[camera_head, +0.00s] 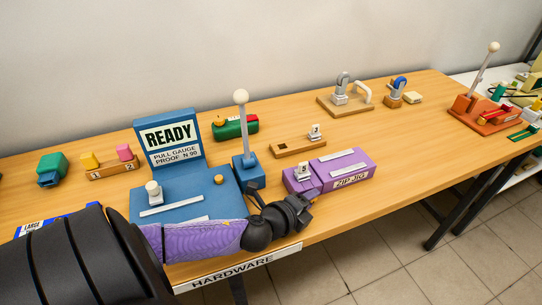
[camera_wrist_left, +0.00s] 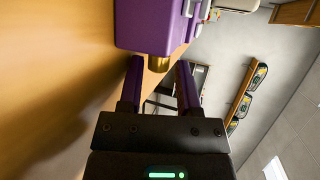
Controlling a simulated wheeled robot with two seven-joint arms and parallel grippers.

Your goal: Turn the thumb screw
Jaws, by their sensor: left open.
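The purple zip jig (camera_head: 348,171) lies on the wooden table near its front edge, with a white block marked 5 on its left part. In the left wrist view the purple body (camera_wrist_left: 150,25) fills the top. A short brass-coloured cylinder (camera_wrist_left: 159,63), which looks like the thumb screw, sticks out of it toward my gripper. My left gripper (camera_wrist_left: 161,72) is open, its two purple-sided fingers apart on either side of the brass end, with nothing gripped. In the head view my left gripper (camera_head: 298,207) is at the jig's front left corner; the screw is hidden there.
The blue READY pull gauge (camera_head: 170,140) with its white-knobbed lever (camera_head: 242,110) stands left of the jig. A wooden block (camera_head: 298,147) and a clamp board (camera_head: 345,104) lie behind it. An orange-red lever fixture (camera_head: 482,115) stands far right. Bare table lies right of the jig.

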